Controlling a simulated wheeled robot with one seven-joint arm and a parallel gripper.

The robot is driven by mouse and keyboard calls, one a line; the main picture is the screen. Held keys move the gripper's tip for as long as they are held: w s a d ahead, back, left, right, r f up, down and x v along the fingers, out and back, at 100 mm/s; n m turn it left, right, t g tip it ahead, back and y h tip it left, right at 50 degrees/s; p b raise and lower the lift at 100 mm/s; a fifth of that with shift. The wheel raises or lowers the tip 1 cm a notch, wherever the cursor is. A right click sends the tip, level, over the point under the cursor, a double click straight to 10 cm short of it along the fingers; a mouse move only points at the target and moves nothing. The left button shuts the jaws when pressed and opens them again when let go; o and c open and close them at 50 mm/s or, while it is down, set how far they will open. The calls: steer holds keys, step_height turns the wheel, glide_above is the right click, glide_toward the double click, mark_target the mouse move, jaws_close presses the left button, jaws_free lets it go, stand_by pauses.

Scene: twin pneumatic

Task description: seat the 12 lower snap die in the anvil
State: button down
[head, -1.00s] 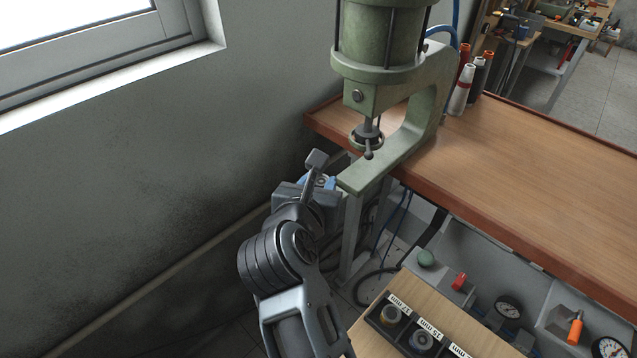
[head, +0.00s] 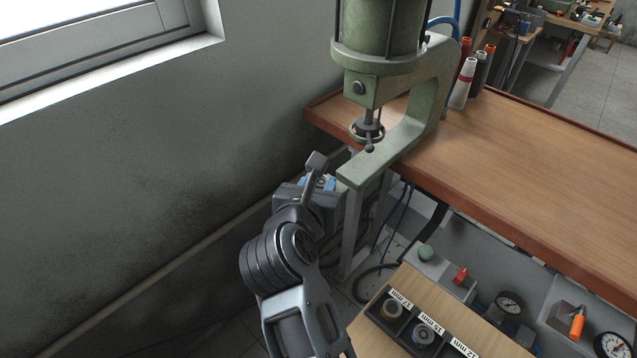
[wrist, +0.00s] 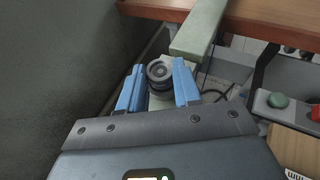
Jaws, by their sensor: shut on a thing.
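My gripper (wrist: 159,86) has blue fingers shut on a round, ringed dark metal die (wrist: 158,71), seen in the wrist view. In the head view the gripper (head: 318,183) is left of the front end of the press's green lower arm, and the die is hidden there. The green press (head: 378,90) stands at the table's left end, its ram and round guard above the lower arm (head: 385,160). The anvil seat cannot be made out clearly. In the wrist view the lower arm (wrist: 198,30) lies ahead and to the right of the die, apart from it.
A rack of labelled compartments (head: 437,331) with 17 mm and 15 mm dies sits at the bottom. A control panel with a green button (head: 426,252), red switch and gauges is below the wooden table (head: 540,165). Thread cones (head: 463,84) stand behind the press. A wall is close at left.

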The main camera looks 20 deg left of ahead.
steer(key=shift+f, duration=0.35)
steer(key=c, duration=0.7)
jaws_free()
steer(key=shift+s, duration=0.1)
steer(key=b+v, duration=0.1)
steer(key=v, duration=0.6)
steer(key=shift+s, duration=0.3)
steer(key=shift+d+r, duration=0.1)
steer(key=shift+d, duration=0.05)
